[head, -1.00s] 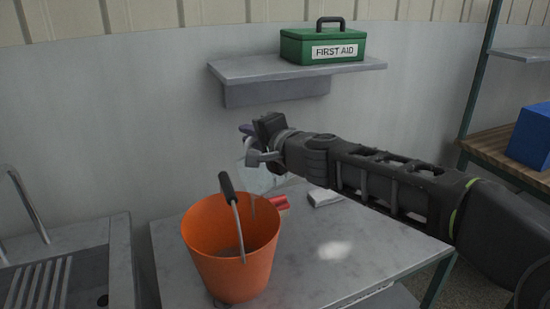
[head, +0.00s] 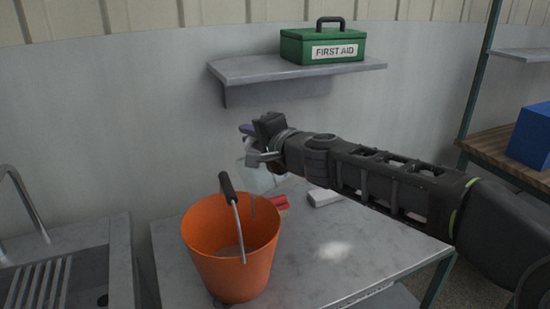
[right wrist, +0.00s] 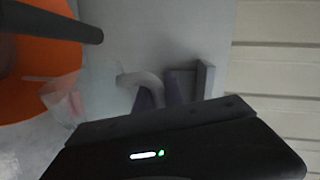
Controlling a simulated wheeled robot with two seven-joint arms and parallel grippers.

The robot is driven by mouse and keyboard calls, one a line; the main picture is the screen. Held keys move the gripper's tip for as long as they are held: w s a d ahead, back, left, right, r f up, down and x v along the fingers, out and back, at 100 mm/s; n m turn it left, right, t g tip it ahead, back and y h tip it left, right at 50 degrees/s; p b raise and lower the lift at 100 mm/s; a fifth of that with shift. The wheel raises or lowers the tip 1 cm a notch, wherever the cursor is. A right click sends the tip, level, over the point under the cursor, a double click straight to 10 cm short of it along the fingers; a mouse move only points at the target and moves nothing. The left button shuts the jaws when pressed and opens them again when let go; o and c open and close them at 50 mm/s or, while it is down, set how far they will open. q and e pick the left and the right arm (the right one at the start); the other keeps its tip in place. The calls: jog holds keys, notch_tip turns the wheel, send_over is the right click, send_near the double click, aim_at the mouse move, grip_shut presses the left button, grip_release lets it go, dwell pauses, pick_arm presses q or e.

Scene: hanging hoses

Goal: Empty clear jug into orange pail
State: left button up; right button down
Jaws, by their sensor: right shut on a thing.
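The clear jug (head: 259,181) is held above the table, behind and right of the orange pail. It looks tilted, but it is faint against the wall and partly hidden by my gripper. My right gripper (head: 258,145) is shut on the jug, near its top. The orange pail (head: 232,272) stands upright on the table with its dark-gripped handle raised; something greyish shows low inside it. In the right wrist view the pail (right wrist: 40,85) is at the upper left, and a pale curved piece, perhaps the jug's handle, is by my fingers. My left gripper is out of view.
A red object (head: 279,203) and a white block (head: 324,197) lie on the grey table (head: 330,270) behind the pail. A wall shelf (head: 300,69) with a green first aid box (head: 323,46) is above. A sink (head: 60,262) is at left.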

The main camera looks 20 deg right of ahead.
dwell(0.5)
notch_tip(320, 180, up, 8)
jog(key=d+m+y+p, duration=0.1)
jog(key=d+m, duration=0.1)
jog(key=m, duration=0.3)
jog(key=shift+w+d+f+y+p, duration=0.15)
jog(key=shift+w+y+p, duration=0.15)
jog(key=shift+y+p, duration=0.1)
jog(key=shift+d, duration=0.1)
jog(key=w+d+r+m+t+y+p, duration=0.1)
jog(key=w+d+r+m+y+p, duration=0.1)
jog(key=d+m, duration=0.6)
jog(key=m, duration=0.4)
jog(key=shift+w+d+r+m+y+p, duration=0.15)
jog(key=shift+d+r+m+y+p, duration=0.15)
jog(key=shift+d+y, duration=0.1)
